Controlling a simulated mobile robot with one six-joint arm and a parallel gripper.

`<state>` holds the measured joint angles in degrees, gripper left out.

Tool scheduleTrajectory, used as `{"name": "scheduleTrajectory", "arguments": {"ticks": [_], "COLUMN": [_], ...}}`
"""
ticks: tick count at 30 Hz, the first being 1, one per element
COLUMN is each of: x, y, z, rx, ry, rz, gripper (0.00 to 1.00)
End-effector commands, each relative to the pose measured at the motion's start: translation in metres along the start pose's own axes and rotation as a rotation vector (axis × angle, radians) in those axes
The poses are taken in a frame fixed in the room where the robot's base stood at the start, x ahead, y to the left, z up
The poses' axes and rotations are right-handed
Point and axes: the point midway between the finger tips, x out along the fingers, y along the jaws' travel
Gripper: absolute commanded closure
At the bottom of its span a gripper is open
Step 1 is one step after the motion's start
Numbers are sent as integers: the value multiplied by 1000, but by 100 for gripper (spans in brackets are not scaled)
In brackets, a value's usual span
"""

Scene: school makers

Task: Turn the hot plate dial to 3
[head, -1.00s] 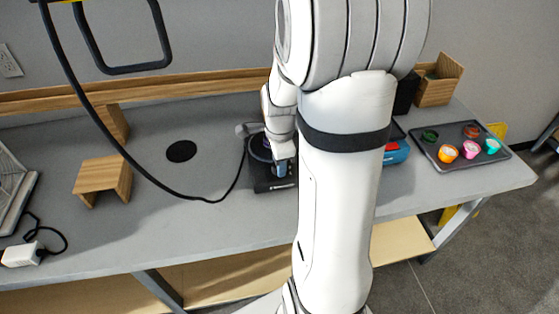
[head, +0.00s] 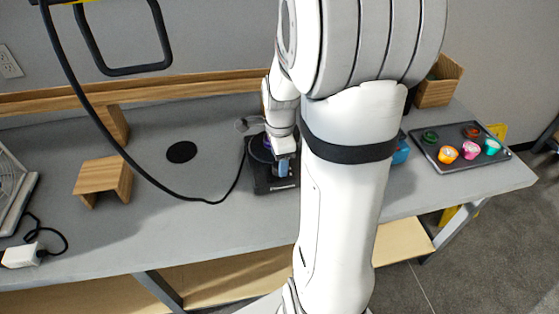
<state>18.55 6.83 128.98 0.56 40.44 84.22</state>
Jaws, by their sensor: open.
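The hot plate (head: 262,181) is a small black unit with a round top, standing on the grey table near the middle of the head view. A light label shows on its front edge. My gripper (head: 281,170) is over the front of the hot plate, open, with its fingers pointing down. The dial is hidden or too small to make out, so its setting and any contact with my gripper cannot be told. My own arm covers the area just right of the hot plate.
A black cable (head: 150,178) loops across the table to the hot plate. A wooden stand (head: 103,178) is at left. A dark tray (head: 455,162) with several coloured cups is at right. A blue object (head: 401,152) is partly hidden behind my arm. The table left of the hot plate is mostly clear.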

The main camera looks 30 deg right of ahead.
Motion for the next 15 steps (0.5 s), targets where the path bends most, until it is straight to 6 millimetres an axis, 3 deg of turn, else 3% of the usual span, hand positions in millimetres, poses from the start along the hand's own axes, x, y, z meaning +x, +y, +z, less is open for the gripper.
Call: {"name": "scheduleTrajectory", "arguments": {"ticks": [7,15], "x": [-44,-58], "y": [-1,0], "z": [0,0], "rx": [0,0], "ry": [1,0], "rz": [-5,-1], "gripper": [42,42]}}
